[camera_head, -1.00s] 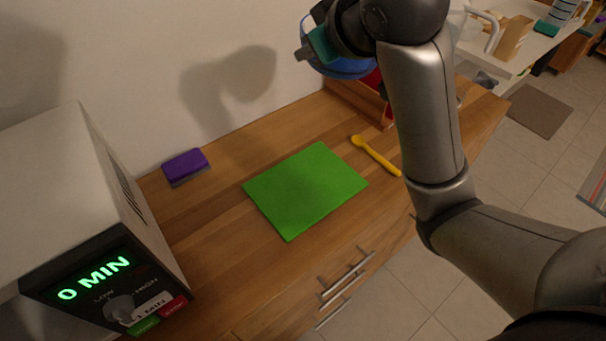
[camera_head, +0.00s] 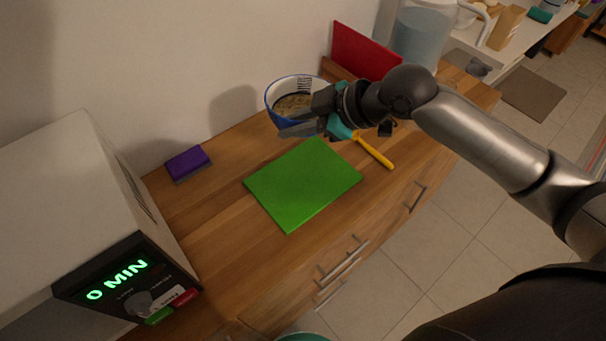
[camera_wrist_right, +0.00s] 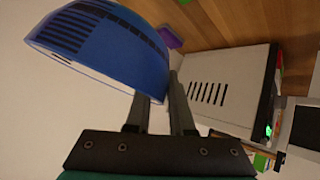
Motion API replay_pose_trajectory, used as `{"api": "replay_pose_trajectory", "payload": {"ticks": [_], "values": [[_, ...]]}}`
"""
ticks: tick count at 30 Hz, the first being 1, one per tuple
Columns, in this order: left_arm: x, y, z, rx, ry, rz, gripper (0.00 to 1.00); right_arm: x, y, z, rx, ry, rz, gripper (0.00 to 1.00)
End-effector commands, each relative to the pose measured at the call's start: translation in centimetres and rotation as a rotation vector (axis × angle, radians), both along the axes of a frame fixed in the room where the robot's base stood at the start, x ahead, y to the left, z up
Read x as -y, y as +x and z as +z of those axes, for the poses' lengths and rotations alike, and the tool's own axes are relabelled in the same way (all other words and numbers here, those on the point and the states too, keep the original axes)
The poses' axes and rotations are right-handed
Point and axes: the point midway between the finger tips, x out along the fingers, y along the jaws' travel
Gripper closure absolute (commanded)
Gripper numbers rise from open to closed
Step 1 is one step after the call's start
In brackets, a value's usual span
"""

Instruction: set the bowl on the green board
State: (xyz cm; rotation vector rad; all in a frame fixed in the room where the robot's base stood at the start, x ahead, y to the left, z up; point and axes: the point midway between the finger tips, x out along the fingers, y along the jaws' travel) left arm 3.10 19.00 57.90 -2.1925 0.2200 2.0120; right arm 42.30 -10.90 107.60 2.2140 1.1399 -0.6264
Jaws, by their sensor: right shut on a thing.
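The blue bowl (camera_head: 271,106) is held upright above the counter, behind the far edge of the green board, in the head view. Its inside shows something brownish. My right gripper (camera_head: 294,124) is shut on the bowl's near right side. The right wrist view shows the bowl (camera_wrist_right: 105,45) large, with the gripper fingers (camera_wrist_right: 164,92) at its rim. The green board (camera_head: 300,188) lies flat and bare on the wooden counter, nearer than the bowl. My left gripper is not in view.
A yellow spoon (camera_head: 374,153) lies right of the board. A purple sponge (camera_head: 188,163) lies to the left. A microwave (camera_head: 75,205) stands at the front left. A red board (camera_head: 362,52) and a clear container (camera_head: 418,38) stand at the back right.

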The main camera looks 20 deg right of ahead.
Motion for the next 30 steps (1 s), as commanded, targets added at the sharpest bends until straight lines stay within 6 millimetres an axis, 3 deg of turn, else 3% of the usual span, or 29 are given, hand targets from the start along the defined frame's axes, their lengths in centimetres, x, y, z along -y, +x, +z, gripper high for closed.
{"api": "replay_pose_trajectory", "payload": {"ticks": [5,18,30], "values": [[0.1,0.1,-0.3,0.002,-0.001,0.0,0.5,0.1,-0.2,-2.0,0.0,0.002,0.005,1.0],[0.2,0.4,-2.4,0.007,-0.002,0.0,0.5,0.1,-0.1,-13.0,0.0,0.001,0.003,1.0],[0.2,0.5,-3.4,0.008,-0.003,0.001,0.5,0.1,-0.1,-17.5,0.002,0.002,0.003,1.0]]}}
